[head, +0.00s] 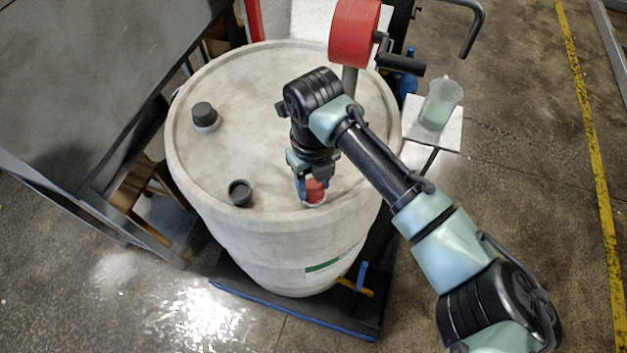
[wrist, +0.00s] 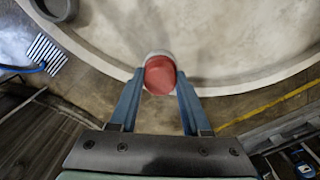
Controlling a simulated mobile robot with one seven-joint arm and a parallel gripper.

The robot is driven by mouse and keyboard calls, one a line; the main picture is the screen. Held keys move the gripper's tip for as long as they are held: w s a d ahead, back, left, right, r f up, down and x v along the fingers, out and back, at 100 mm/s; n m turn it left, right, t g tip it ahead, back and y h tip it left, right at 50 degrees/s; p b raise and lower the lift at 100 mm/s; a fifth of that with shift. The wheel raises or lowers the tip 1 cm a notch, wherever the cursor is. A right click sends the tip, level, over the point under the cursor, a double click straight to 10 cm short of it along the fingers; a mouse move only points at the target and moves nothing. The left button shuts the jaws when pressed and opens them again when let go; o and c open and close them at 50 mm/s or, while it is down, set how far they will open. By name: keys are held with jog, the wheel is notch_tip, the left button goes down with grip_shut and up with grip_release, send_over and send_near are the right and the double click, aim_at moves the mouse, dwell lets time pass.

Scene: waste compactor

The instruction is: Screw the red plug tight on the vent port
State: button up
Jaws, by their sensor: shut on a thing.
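The red plug (head: 315,190) is at the vent port (head: 314,203), a pale ring near the front edge of the drum top. My gripper (head: 313,186) points down over the port and is shut on the red plug. In the wrist view the plug (wrist: 160,76) sits between the two blue fingers of my gripper (wrist: 159,88), with the pale port rim (wrist: 157,54) around its far side. The fingers hide the plug's sides. How deep the plug sits in the port I cannot tell.
The drum (head: 270,235) stands on a dark pallet. A black open ring (head: 240,192) and a black-capped port (head: 204,117) are to the left on its top. A red drum-shaped part with a crank (head: 354,33) stands behind. A beaker (head: 440,104) is on a white stand at right.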

grip_shut()
jog(key=m+p, duration=0.1)
jog(key=m, duration=0.1)
jog(key=shift+r+m, duration=0.15)
jog(key=shift+m, duration=0.15)
jog(key=shift+m+p, duration=0.55)
jog(key=shift+m, duration=0.75)
jog(key=shift+a+m+p, duration=0.1)
jog(key=shift+m+p, duration=0.45)
jog(key=shift+m, duration=0.25)
jog(key=m+p, duration=0.1)
jog(key=m, duration=0.1)
jog(key=shift+m, duration=0.8)
